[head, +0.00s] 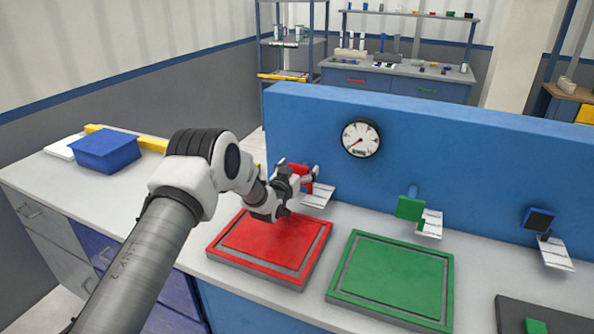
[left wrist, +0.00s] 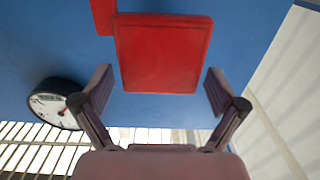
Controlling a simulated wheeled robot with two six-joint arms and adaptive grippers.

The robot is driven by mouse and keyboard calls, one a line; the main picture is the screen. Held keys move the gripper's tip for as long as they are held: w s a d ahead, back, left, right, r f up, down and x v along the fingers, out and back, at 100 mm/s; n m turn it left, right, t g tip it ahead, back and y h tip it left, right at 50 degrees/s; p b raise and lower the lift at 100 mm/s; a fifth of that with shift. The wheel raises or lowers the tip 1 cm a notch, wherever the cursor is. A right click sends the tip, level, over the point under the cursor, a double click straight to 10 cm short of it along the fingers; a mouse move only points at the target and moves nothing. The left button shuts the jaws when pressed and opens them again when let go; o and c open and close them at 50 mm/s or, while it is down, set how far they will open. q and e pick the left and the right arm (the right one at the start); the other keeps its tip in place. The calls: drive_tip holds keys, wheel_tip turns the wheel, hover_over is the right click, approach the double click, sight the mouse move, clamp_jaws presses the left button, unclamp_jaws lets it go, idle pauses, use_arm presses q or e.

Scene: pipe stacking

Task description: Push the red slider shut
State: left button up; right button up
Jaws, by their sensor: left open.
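The red slider (head: 301,173) is a flat red plate on the front of the blue wall panel, partly hidden behind my left gripper in the head view. It also shows in the left wrist view (left wrist: 162,53) as a red square, with another red piece at its upper left. My left gripper (head: 310,182) is open and directly in front of the slider. In the left wrist view its two fingers (left wrist: 158,93) stand apart on either side of the plate's lower part. I cannot tell whether they touch it. My right gripper is not in view.
A gauge (head: 361,139) is on the blue panel (head: 460,150), right of the slider. A green slider (head: 410,207) and a dark one (head: 538,219) are farther right. A red tray (head: 270,243) and a green tray (head: 392,279) lie on the bench. A blue bin (head: 106,151) stands left.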

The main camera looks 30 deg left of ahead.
use_arm(q)
drive_tip(key=s, duration=1.2)
drive_tip(key=shift+d, duration=0.4)
drive_tip(key=shift+w, duration=0.1)
drive_tip(key=c, duration=0.8)
drive_tip(key=shift+m, duration=0.7)
drive_tip(key=c, duration=0.6)
drive_tip(key=shift+r+m, duration=0.1)
drive_tip(key=shift+m, duration=0.8)
clamp_jaws()
drive_tip(key=s+m, duration=0.1)
drive_tip(key=m, duration=0.3)
drive_tip(key=s+f+m+b, duration=0.1)
drive_tip(key=m, duration=0.3)
drive_tip(key=s+f+m, duration=0.1)
drive_tip(key=m, duration=0.3)
drive_tip(key=shift+s+d+b, duration=0.2)
drive_tip(key=shift+d+b, duration=0.15)
drive_tip(key=shift+d, duration=0.05)
drive_tip(key=s+f+m+b, duration=0.2)
drive_tip(key=m+b, duration=0.1)
drive_tip(key=shift+s, duration=0.2)
drive_tip(key=shift+a+r, duration=0.15)
drive_tip(key=shift+r, duration=0.05)
drive_tip(key=shift+w+r, duration=0.2)
drive_tip(key=w+p, duration=0.1)
drive_tip(key=w, duration=1.2)
drive_tip(key=shift+w+a, duration=0.3)
drive_tip(key=shift+a, duration=0.1)
